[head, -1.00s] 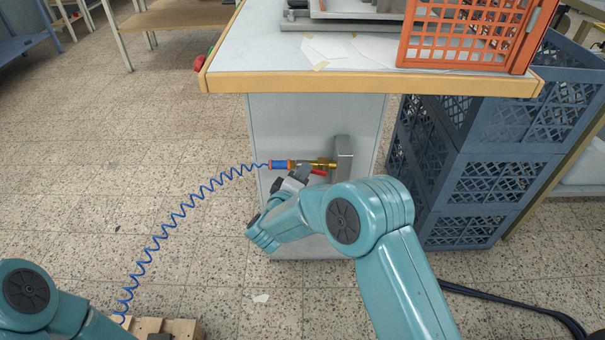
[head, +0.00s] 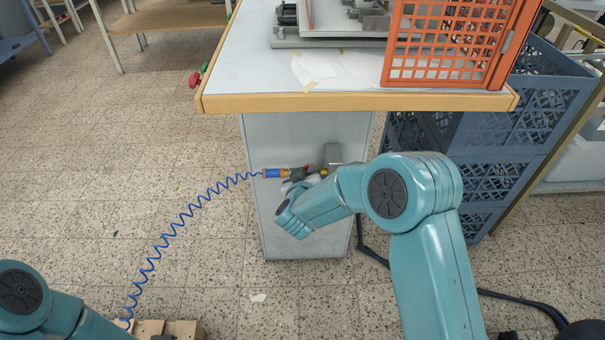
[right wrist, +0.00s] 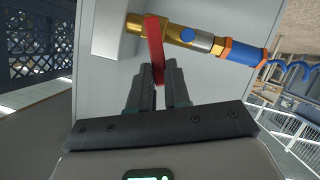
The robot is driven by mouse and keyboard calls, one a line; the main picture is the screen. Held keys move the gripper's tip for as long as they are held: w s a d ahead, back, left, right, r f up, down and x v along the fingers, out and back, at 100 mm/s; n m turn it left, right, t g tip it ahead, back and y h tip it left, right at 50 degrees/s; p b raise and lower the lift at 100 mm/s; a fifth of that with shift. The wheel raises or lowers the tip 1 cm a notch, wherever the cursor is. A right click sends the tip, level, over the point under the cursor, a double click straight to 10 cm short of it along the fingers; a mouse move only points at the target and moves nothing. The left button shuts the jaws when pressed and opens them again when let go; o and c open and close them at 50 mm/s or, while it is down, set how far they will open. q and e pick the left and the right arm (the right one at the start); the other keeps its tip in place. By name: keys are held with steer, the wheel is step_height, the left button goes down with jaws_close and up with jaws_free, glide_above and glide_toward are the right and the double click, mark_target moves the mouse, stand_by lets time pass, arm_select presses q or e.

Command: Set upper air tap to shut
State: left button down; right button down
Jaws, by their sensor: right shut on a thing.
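The air tap is a brass valve (right wrist: 182,33) on a grey block on the cabinet's side. It also shows in the head view (head: 323,172), partly behind my right gripper. Its red lever (right wrist: 154,40) stands crosswise to the brass body in the right wrist view. My right gripper (right wrist: 160,78) is shut on the lever's lower end, with one finger on either side. The gripper (head: 297,172) is small and partly hidden in the head view. A blue and orange coupling (right wrist: 243,53) sits on the tap's outer end. My left gripper is out of view.
The table edge (head: 360,103) overhangs the tap, with an orange crate (head: 450,45) on top. Blue crates (head: 490,175) stand at right.

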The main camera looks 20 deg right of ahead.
steer(key=shift+s+d+r+m+y+b, duration=0.1)
steer(key=shift+s+d+m+y+b, duration=0.1)
steer(key=shift+d+m+y+b, duration=0.45)
steer(key=shift+s+d+r+m+y+b, duration=0.15)
steer(key=shift+d+m+y+b, duration=0.3)
steer(key=shift+m+b, duration=0.4)
steer(key=c, duration=1.1)
jaws_free()
steer(key=p+v, duration=0.1)
steer(key=v, duration=0.7)
steer(key=p+v, duration=0.1)
steer(key=v, duration=0.7)
steer(key=shift+s+f+p, duration=0.15)
steer(key=shift+s+p, duration=0.1)
steer(key=shift+p, duration=0.1)
